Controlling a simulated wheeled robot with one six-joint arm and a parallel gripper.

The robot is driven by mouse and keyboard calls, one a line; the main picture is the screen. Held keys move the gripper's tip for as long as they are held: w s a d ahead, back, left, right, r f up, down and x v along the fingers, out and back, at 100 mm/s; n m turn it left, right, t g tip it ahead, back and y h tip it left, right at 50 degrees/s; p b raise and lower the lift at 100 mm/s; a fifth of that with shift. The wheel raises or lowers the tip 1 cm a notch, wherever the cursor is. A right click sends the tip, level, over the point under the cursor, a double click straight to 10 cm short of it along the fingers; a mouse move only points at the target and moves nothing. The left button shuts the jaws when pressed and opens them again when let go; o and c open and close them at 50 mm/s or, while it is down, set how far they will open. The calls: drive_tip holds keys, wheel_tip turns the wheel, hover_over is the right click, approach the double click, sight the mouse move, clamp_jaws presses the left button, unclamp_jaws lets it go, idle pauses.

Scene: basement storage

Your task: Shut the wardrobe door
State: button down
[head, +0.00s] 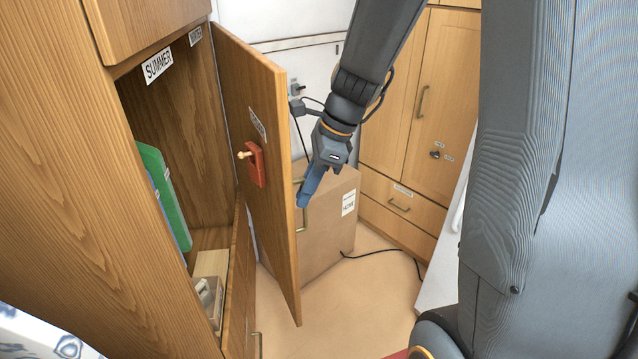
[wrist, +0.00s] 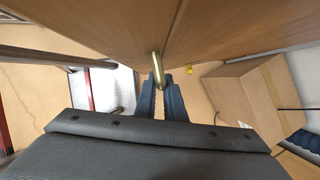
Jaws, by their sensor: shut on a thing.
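The wardrobe (head: 45,150) stands at the left in the head view, with its wooden door (head: 272,225) swung open. A red object with a wooden peg (head: 253,163) is on the door's inner face. The brass door handle (head: 302,218) is on the outer face, near the free edge. My gripper (head: 305,196) reaches down behind that edge and is shut on the handle. In the wrist view, the blue fingers (wrist: 161,96) meet at the brass handle (wrist: 158,66), beneath the wooden door panel (wrist: 110,25). The door's edge partly hides the grip in the head view.
A cardboard box (head: 335,230) stands on the floor close behind the door. Wooden cabinets (head: 432,100) line the back right. A dark cable (head: 385,251) lies on the floor. Inside the wardrobe are a green item (head: 165,195) and a lower drawer (head: 238,290). Floor in front of the door is clear.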

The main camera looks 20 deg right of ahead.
drive_tip(key=shift+a, duration=0.6)
drive_tip(key=c, duration=1.8)
unclamp_jaws()
drive_tip(key=shift+c, duration=0.2)
drive_tip(key=b+v, duration=0.1)
drive_tip(key=v, duration=0.6)
drive_tip(key=shift+d+r+b, duration=0.2)
drive_tip(key=shift+r+b, duration=0.1)
drive_tip(key=shift+r, duration=0.1)
drive_tip(key=shift+s, duration=0.1)
